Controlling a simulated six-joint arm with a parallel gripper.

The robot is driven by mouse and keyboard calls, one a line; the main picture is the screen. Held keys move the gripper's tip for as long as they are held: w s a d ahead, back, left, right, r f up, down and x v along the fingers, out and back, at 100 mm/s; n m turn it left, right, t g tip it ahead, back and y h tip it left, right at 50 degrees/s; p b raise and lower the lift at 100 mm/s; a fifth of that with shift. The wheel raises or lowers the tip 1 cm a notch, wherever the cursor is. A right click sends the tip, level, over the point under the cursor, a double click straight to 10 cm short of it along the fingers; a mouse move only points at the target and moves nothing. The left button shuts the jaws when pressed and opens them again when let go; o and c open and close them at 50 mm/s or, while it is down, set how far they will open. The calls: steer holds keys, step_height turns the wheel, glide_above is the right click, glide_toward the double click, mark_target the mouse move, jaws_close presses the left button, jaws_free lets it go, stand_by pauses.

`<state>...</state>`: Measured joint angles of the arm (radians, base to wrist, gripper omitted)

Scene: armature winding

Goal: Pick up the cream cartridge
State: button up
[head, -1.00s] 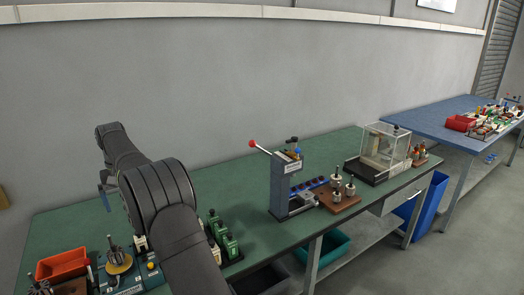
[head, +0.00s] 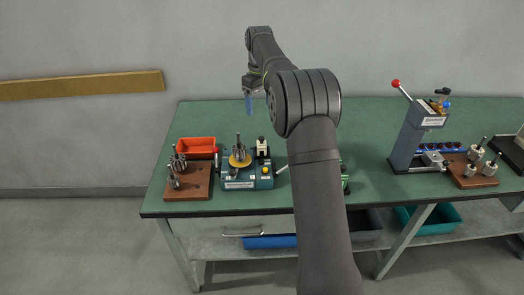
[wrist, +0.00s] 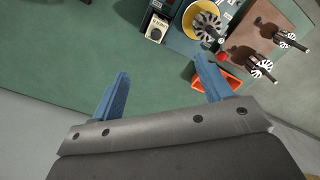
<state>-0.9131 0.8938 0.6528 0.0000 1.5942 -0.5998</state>
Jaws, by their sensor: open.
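A cream block with a black top, which looks like the cream cartridge (head: 262,149), stands at the back right of the winding station (head: 238,182). It also shows at the top of the wrist view (wrist: 157,27), with a small label on it. My gripper (head: 249,104) hangs high over the back edge of the bench, left of and behind the cartridge. In the wrist view its two blue fingers (wrist: 160,63) are spread apart with nothing between them. Other cartridges near my arm are mostly hidden behind it in the head view.
An orange-red bin (head: 196,144) and a brown block with armatures (head: 200,184) stand left of the station. A press with a red-knobbed lever (head: 418,135) stands to the right. Green bench top (head: 215,115) is clear along the back.

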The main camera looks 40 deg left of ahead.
mark_target(262, 137)
steer(key=shift+n, duration=0.3)
step_height(262, 137, down, 12)
steer(key=shift+f, duration=0.1)
steer(key=shift+w+f, duration=0.2)
steer(key=shift+f, duration=1.1)
steer(key=shift+w+f, duration=0.15)
steer(key=shift+f, duration=1.15)
steer(key=c, duration=1)
steer(key=shift+r, duration=0.2)
steer(key=shift+r, duration=0.2)
step_height(262, 137, up, 4)
steer(key=shift+f, duration=0.2)
steer(key=w+d+r, duration=0.1)
steer(key=d+r, duration=0.1)
steer(key=d, duration=0.1)
steer(key=w+d+r, duration=0.1)
steer(key=d+r, duration=0.1)
steer(key=d, duration=0.2)
steer(key=w+d+r, duration=0.2)
steer(key=d, duration=0.2)
steer(key=shift+r, duration=0.35)
